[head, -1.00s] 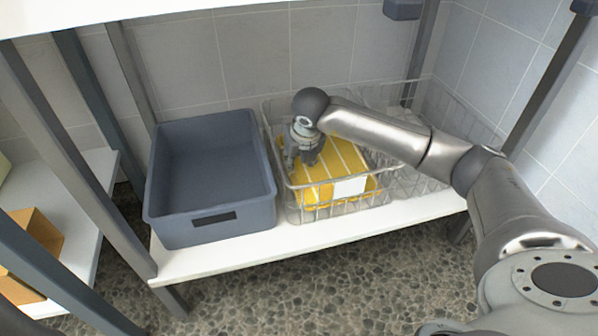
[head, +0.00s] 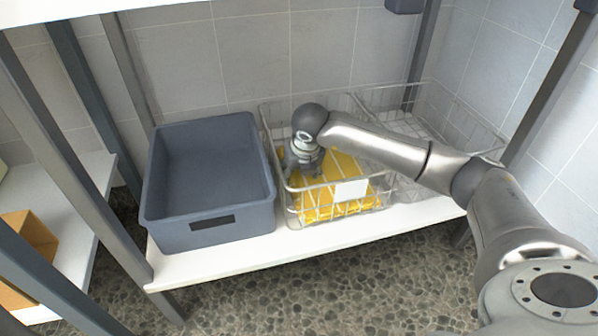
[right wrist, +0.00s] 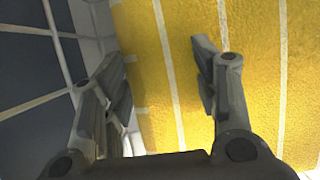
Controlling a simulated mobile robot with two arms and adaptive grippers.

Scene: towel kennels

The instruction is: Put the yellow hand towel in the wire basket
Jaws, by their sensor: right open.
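The yellow hand towel (head: 345,168), with pale stripes, lies inside the left wire basket (head: 290,216) on the low white shelf in the head view. My right gripper (head: 304,170) is inside that basket at the towel's left part, pointing down. In the right wrist view its fingers (right wrist: 155,75) are apart, with the yellow towel (right wrist: 260,90) filling most of the view beneath and beside them. Whether a finger still touches the towel cannot be told. My left gripper is not in view.
A grey-blue bin (head: 207,170) stands left of the basket. A second wire basket (head: 420,125), seemingly empty, stands to the right, partly behind my right arm. Metal posts (head: 130,80) frame the shelf. A side shelf at left holds an orange-brown box (head: 30,240).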

